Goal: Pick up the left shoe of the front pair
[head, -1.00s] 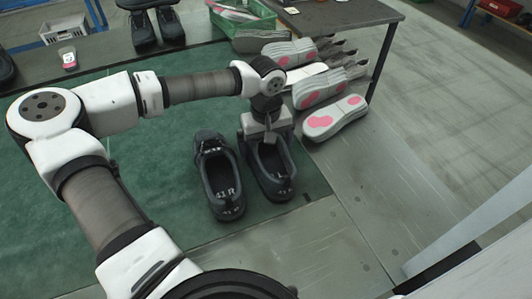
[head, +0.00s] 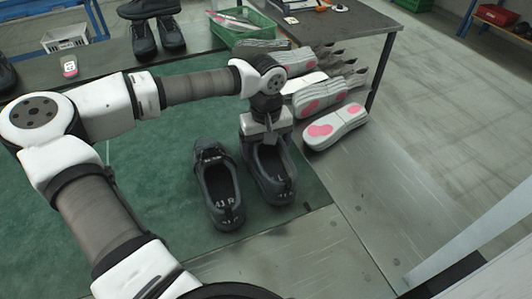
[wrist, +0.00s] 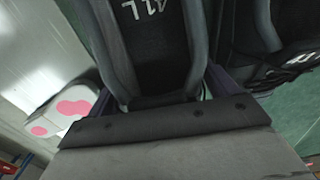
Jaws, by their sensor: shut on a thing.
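The left shoe of the front pair (head: 281,190) is dark, marked "L" inside, and is the right-hand one of the two in the head view. My gripper (head: 268,138) is shut on it at the end away from the camera. The shoe's mark "41 L" shows in the wrist view, where the left shoe (wrist: 150,55) fills the upper middle beyond my gripper (wrist: 160,112). The fingertips are mostly hidden. The right shoe (head: 228,212), marked "41 R", stands on the green mat just left of it; it also shows in the wrist view (wrist: 270,50).
Grey shoes with pink sole patches (head: 338,128) lie along the right side of the mat (head: 130,200). The bare metal surface (head: 300,240) in front is clear.

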